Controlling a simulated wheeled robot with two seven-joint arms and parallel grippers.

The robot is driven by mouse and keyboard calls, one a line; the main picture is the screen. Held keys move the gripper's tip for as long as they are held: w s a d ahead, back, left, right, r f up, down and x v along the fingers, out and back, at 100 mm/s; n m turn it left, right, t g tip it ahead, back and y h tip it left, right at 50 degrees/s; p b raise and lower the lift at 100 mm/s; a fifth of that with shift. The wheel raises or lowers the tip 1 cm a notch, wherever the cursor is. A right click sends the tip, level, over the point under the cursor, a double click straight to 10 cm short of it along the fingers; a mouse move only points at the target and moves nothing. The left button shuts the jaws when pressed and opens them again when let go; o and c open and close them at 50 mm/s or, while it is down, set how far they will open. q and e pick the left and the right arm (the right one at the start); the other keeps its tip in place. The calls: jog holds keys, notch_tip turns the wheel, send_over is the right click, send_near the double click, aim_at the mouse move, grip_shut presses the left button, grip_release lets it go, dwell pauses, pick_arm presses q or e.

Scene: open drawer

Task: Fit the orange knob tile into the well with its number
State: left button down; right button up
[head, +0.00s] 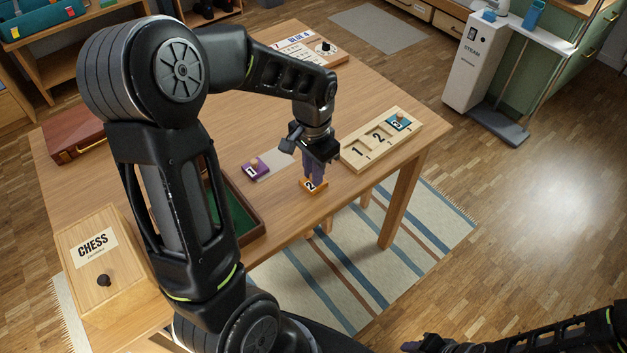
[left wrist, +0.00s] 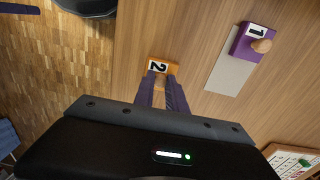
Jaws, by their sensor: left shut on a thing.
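The orange knob tile (head: 319,187), marked 2, is at the fingertips of my left gripper (head: 313,174), which is shut on its knob; the fingers hide the knob. The tile also shows in the left wrist view (left wrist: 162,67), level and near the table's front edge; I cannot tell whether it touches the table. The pale wooden well board (head: 359,166) lies to the right, with wells numbered 1 and 2 empty and a teal tile (head: 399,121) marked 3 in the far well. My right gripper (head: 428,343) is at the bottom edge, partly cut off.
A green-lined tray (head: 258,225), a chess box (head: 101,275) and a brown case (head: 73,134) are further left. A calendar board (head: 300,43) is at the back.

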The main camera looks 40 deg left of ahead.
pick_arm(q)
jog(key=shift+r, duration=0.1)
notch_tip(320, 180, up, 10)
pick_arm(e)
jog(key=shift+r, duration=0.2)
dwell(0.4)
dwell(0.5)
